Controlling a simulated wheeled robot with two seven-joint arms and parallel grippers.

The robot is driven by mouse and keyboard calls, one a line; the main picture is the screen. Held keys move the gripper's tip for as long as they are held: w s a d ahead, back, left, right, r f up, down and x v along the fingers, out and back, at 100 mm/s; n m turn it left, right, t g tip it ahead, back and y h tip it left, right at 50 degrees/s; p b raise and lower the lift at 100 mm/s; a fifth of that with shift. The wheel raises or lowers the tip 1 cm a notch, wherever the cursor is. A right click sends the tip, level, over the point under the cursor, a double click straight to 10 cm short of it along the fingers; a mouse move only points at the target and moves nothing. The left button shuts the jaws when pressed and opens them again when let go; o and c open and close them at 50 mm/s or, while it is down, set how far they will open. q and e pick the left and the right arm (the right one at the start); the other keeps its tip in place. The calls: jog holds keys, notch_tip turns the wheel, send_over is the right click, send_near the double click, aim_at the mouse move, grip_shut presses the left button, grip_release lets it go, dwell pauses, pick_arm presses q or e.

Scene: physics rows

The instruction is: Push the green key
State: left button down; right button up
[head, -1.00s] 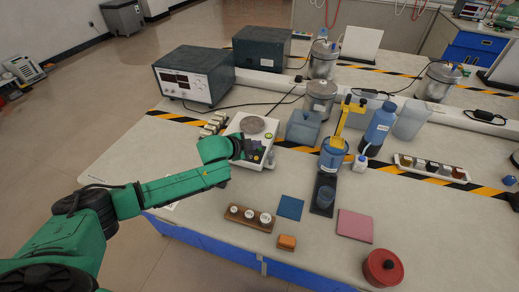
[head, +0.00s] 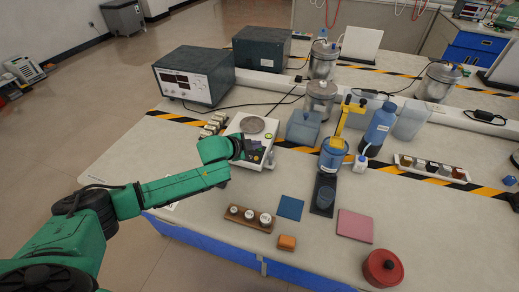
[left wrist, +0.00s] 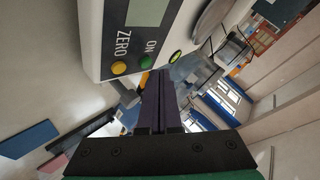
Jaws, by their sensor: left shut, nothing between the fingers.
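A white balance (head: 238,125) with a round grey pan stands on the bench. In the left wrist view its front panel (left wrist: 92,40) carries a green key (left wrist: 146,62) marked ON and a yellow key (left wrist: 119,68) marked ZERO. My left gripper (head: 260,156) is at the balance's front edge. In the left wrist view its dark fingers (left wrist: 160,75) are together and empty, with their tips close beside the green key. I cannot tell whether they touch it. The green key is not clear in the head view. My right gripper is out of view.
A wooden block with several white-topped weights (head: 249,216) lies in front of the balance. A blue pad (head: 290,208), an orange block (head: 287,242) and a blue cup on a dark stand (head: 325,190) are to the right. A grey power supply (head: 195,77) stands behind left.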

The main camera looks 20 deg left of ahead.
pick_arm(q)
jog(key=shift+f, duration=0.1)
dwell(0.3)
jog(key=shift+w+f, duration=0.1)
jog(key=shift+f, duration=0.35)
dwell(0.4)
jog(key=shift+r+p, duration=0.65)
jog(key=shift+p, duration=0.05)
jog(key=r+p, duration=0.2)
jog(key=p, duration=0.1)
jog(key=s+r+p, duration=0.1)
jog(key=r+p, duration=0.2)
jog(key=shift+s+r, duration=0.2)
jog(key=shift+r, duration=0.15)
